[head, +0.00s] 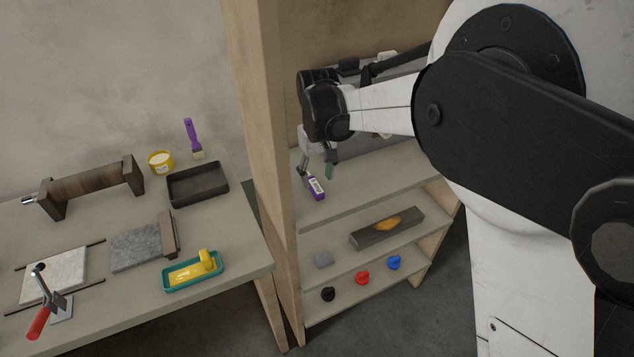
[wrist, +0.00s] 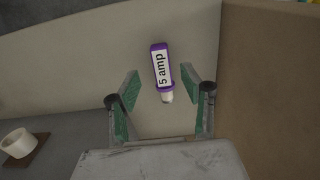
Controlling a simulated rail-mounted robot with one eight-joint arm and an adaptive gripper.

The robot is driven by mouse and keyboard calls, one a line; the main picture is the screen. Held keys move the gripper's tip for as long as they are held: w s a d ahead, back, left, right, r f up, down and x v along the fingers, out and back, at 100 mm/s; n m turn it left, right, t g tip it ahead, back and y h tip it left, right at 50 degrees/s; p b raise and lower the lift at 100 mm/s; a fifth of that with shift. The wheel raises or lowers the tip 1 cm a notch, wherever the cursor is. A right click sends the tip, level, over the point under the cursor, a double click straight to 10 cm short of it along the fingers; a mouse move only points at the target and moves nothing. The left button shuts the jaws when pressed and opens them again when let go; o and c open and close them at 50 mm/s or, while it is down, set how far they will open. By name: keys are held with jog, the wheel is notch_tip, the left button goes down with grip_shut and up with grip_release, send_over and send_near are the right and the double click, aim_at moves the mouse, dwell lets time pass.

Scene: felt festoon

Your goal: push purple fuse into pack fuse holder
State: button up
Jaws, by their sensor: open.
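The purple fuse (head: 316,188) lies on the upper shelf in the head view, near the shelf's left front. In the wrist view the purple fuse (wrist: 162,70) shows a white label reading "5 amp", with its pale end toward my gripper. My gripper (head: 315,172) is just above the shelf, close behind the fuse. In the wrist view my gripper (wrist: 158,88) is open, its green-padded fingers on either side of the fuse's near end, with gaps on both sides. I cannot make out the pack fuse holder in either view.
The shelf unit's wooden side post (head: 262,150) stands close left of my gripper. Black, red and blue knobs sit at the bottom. A workbench (head: 110,315) with tools stands left.

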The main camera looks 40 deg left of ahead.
aim_at(316, 185)
jog(key=shift+a+f+p, duration=0.15)
jog(key=shift+f, duration=1)
jog(key=shift+a+f+p, duration=0.1)
jog(key=shift+f+p, duration=0.05)
jog(key=shift+f, duration=0.95)
grip_shut()
notch_tip(316, 185, up, 10)
jog(key=shift+r+b, duration=0.1)
jog(key=shift+b, duration=0.45)
jog(key=shift+w+d, duration=0.1)
jog(key=w+d+f+b, duration=0.2)
jog(key=w+d+b, duration=0.1)
jog(key=w+d, duration=1.4)
jog(key=shift+w+d+f+h, duration=0.3)
jog(key=shift+d, duration=0.9)
